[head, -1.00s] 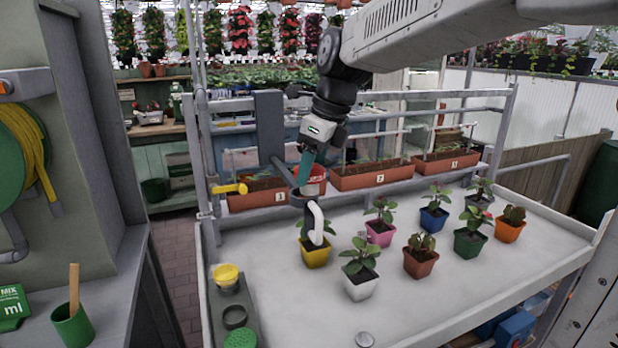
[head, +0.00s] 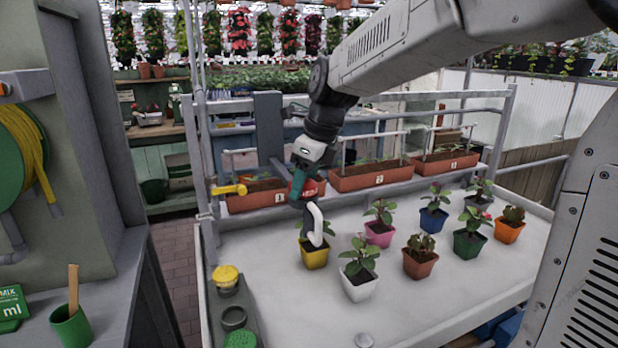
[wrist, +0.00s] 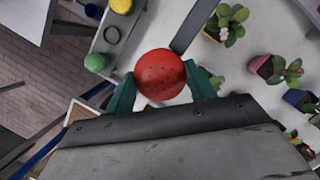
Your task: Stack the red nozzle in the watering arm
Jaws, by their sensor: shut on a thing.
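The red nozzle (head: 302,188) is round, with small dark holes in its face in the wrist view (wrist: 160,74). My gripper (wrist: 160,88) is shut on it, with a teal finger on either side. In the head view my gripper (head: 299,186) points down and holds the nozzle at the end of the grey watering arm (head: 277,162). A white curved spout (head: 315,226) hangs below there, over the yellow pot. The nozzle looks close above or at the arm's holder; I cannot tell whether they touch. Part of the arm shows as a grey bar in the wrist view (wrist: 193,27).
A grey rack (head: 246,312) at the table's front left holds a yellow nozzle (head: 226,277) and a green nozzle (head: 240,340), with an empty ring (head: 233,317) between. Several potted plants stand on the white table (head: 420,310), the yellow pot (head: 314,256) nearest my gripper.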

